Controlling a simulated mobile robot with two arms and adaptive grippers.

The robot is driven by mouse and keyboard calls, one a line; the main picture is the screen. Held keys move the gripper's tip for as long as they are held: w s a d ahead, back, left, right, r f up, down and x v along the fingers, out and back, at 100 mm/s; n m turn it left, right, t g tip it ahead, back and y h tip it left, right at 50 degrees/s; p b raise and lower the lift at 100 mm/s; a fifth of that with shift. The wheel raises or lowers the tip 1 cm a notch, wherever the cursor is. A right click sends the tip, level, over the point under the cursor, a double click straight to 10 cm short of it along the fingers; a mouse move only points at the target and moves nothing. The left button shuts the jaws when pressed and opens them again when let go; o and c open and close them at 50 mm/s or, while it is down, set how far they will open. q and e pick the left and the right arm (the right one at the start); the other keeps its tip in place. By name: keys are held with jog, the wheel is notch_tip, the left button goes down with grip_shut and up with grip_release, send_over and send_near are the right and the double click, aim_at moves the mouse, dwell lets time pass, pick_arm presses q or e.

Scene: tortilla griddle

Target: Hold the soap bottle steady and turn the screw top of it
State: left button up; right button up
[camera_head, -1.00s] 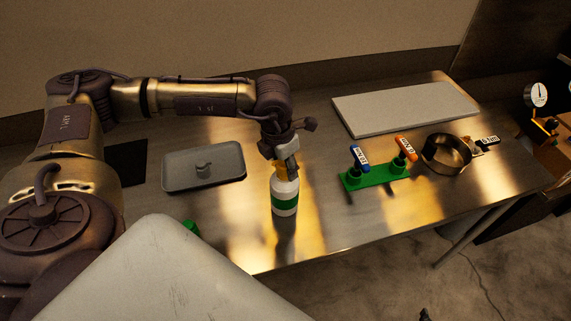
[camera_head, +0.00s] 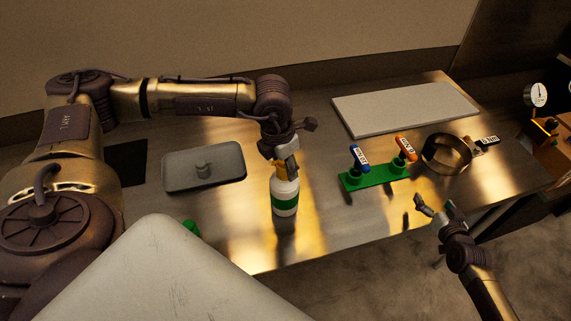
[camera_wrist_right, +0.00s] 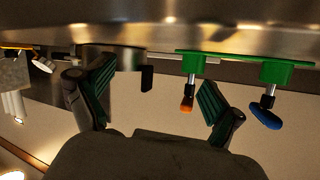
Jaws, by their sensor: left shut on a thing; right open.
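The soap bottle (camera_head: 284,190), white with a green band, stands upright on the metal table. My left gripper (camera_head: 286,166) comes down from above and is shut at the bottle's top. Its fingers cover most of the screw top, and an orange-yellow part shows there. My right gripper (camera_head: 436,206) is open and empty at the table's front edge, well to the right of the bottle. Its two spread fingers also show in the right wrist view (camera_wrist_right: 155,100), where the bottle is not visible.
A green stand (camera_head: 375,177) with blue-handled and orange-handled tools lies between the bottle and a round metal ring (camera_head: 446,153). A grey lidded tray (camera_head: 205,168) is left of the bottle. A pale board (camera_head: 405,108) lies behind. Table around the bottle's right is clear.

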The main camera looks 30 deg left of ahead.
aim_at(287, 201)
jog(key=s+a+n+g+y, duration=0.1)
jog(key=s+a, duration=0.2)
jog(key=a, duration=0.2)
jog(key=s+a+r+n+g+y, duration=0.1)
jog(key=s+a+n, duration=0.1)
jog(key=a, duration=0.3)
jog(key=s+a+r+n+g+y, duration=0.1)
jog(key=s+a+n, duration=0.1)
jog(key=s+a, duration=0.2)
jog(key=shift+s+a+r+g, duration=0.15)
jog(key=shift+s+a+g, duration=0.05)
jog(key=shift+a+g, duration=0.2)
jog(key=s+a+n+g, duration=0.1)
jog(key=s+a+n, duration=0.1)
jog(key=s, duration=0.3)
jog(key=s+a+r+n+g+y, duration=0.1)
jog(key=s+a+g, duration=0.1)
jog(key=s+a, duration=0.3)
jog(key=s+a+r+n+g, duration=0.1)
jog(key=s+a+n, duration=0.1)
jog(key=s+a, duration=0.2)
jog(key=shift+s+r+n+g+y, duration=0.2)
jog(key=shift+s+n+g+y, duration=0.1)
jog(key=shift+s, duration=0.25)
jog(key=shift+a+f, duration=0.15)
jog(key=shift+a, duration=0.4)
jog(key=x, duration=0.9)
jog(key=c, duration=0.7)
jog(key=o, duration=0.7)
